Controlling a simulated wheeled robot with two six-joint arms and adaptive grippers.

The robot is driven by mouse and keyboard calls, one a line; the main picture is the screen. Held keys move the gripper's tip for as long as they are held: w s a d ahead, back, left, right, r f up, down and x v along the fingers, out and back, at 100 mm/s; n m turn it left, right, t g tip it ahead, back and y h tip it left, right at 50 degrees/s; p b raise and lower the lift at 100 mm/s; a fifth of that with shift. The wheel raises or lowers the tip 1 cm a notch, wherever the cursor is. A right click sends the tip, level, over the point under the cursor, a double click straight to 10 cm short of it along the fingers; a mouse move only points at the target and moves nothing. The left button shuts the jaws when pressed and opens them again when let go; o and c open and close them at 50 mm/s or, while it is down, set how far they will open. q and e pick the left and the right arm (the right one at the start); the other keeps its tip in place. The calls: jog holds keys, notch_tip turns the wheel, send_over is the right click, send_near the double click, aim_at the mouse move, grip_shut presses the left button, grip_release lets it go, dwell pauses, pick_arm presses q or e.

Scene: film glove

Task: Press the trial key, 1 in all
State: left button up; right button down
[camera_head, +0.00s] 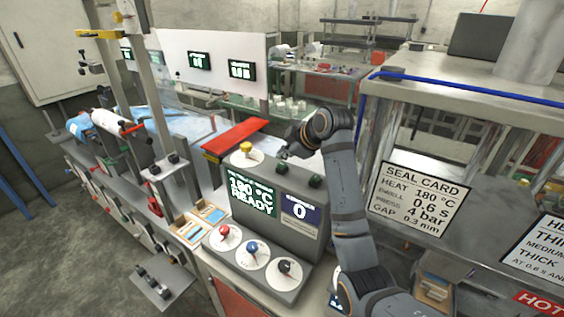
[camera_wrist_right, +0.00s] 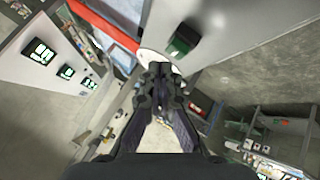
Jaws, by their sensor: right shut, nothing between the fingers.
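A grey console (camera_head: 275,215) stands at the middle. Its screen (camera_head: 252,196) reads 180 °C READY, and a counter (camera_head: 299,212) reads 0. A yellow button (camera_head: 246,148) on a white disc and two dark green keys (camera_head: 315,181) are on its top. Red (camera_head: 224,230), blue (camera_head: 252,247) and black (camera_head: 284,266) knobs sit on the lower front. I cannot read which is the trial key. My right gripper (camera_head: 283,154) is shut and empty over the console top. In the right wrist view its fingertips (camera_wrist_right: 160,72) overlap a white disc, beside a green key (camera_wrist_right: 184,39). My left gripper is not in view.
A red bar (camera_head: 235,136) lies behind the console. A shelf frame with a seal card (camera_head: 417,199) stands to the right. Film rolls (camera_head: 108,121) and a post are at the left. Small trays (camera_head: 206,214) lie left of the console.

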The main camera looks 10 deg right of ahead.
aim_at(284, 165)
notch_tip(284, 165, up, 5)
jog(key=p, duration=0.5)
jog(key=shift+r, duration=0.1)
dwell(0.3)
dwell(0.4)
